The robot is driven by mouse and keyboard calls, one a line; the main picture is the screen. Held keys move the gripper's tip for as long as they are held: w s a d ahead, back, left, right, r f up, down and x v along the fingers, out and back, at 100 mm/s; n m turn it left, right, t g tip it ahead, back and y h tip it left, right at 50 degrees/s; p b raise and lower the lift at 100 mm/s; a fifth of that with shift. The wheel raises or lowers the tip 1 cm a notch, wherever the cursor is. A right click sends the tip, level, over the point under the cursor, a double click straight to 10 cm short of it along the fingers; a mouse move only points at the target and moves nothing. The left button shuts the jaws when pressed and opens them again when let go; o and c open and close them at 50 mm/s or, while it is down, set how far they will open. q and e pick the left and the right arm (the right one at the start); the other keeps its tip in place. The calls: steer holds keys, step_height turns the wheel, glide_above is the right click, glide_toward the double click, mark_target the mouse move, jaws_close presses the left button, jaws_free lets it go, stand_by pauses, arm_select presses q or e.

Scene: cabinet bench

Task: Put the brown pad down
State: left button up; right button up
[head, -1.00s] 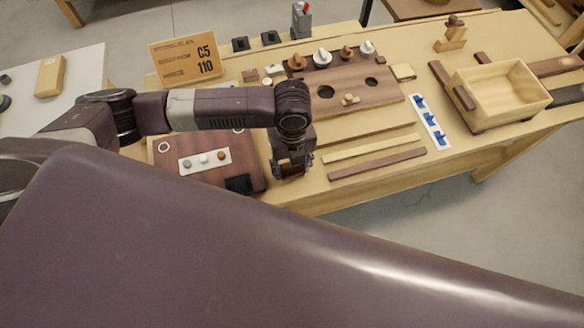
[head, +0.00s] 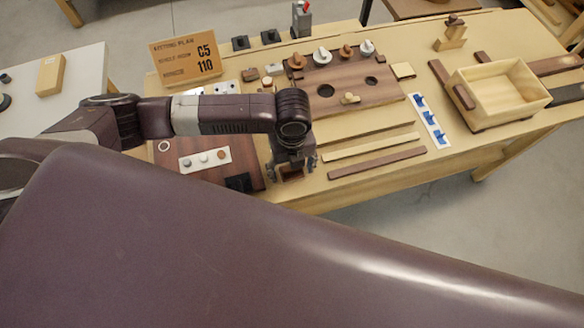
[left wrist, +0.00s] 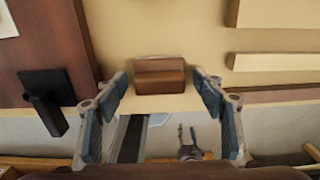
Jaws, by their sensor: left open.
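The brown pad (head: 291,174) is a small block at the front edge of the bench, just right of the dark red-brown board. It also shows in the left wrist view (left wrist: 160,76), lying on the pale bench top close to the edge. My left gripper (head: 292,165) is over it. In the left wrist view the left gripper's fingers (left wrist: 160,92) are spread wide, one to each side of the pad, with a gap on both sides. My right gripper is not in view.
The dark board (head: 172,158) with a white strip (head: 204,159) and a black block (head: 238,182) lies to the left. Two wooden strips (head: 376,163) lie to the right. Behind are a holed board (head: 385,92), a sign (head: 186,58) and an open wooden box (head: 497,92).

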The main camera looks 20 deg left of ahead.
arm_select(q)
step_height(320, 180, up, 12)
steer(key=b, duration=0.1)
steer(key=shift+r+b, duration=0.15)
steer(key=shift+b, duration=0.15)
steer(key=shift+s, duration=0.1)
stand_by(0.5)
